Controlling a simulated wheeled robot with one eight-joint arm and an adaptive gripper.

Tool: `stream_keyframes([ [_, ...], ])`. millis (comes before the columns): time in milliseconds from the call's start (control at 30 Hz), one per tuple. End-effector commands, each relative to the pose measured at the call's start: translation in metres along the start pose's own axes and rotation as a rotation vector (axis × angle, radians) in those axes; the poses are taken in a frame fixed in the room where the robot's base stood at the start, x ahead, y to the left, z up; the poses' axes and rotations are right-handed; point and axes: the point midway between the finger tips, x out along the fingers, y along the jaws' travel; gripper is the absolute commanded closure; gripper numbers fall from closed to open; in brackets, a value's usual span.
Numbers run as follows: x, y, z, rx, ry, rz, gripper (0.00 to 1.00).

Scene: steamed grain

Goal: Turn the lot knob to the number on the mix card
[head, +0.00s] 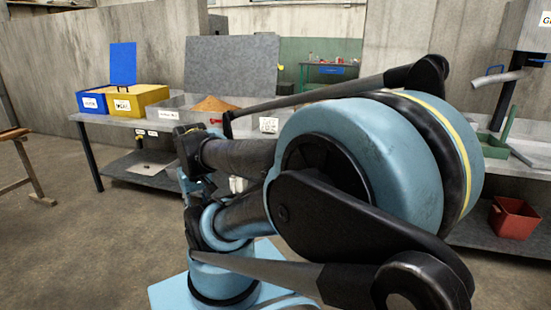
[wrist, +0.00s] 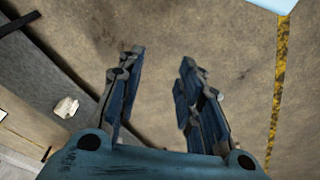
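I cannot make out the lot knob in either view. A small white card with dark writing (head: 268,125) stands at the front of the bench behind my arm. Its text is too small to read, and I cannot tell if it is the mix card. My gripper (wrist: 158,70) is open and empty in the wrist view, its two fingers apart over the bare floor. In the head view my arm covers the middle and right, and I cannot clearly make out the gripper's fingers.
The bench holds a blue box (head: 93,102), a yellow box (head: 150,96) and a brown grain mound (head: 214,104). A red bin (head: 513,218) sits on a low shelf at right. A wooden stand (head: 22,165) is at far left. The floor at front left is clear.

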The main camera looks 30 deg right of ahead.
Motion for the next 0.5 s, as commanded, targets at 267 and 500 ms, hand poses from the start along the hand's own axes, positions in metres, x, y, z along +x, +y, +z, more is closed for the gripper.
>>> stream_keyframes([
  [267,-0.008,0.002,0.003,0.011,0.018,0.004,0.53],
  [500,-0.02,0.02,-0.045,0.102,0.072,0.041,0.53],
])
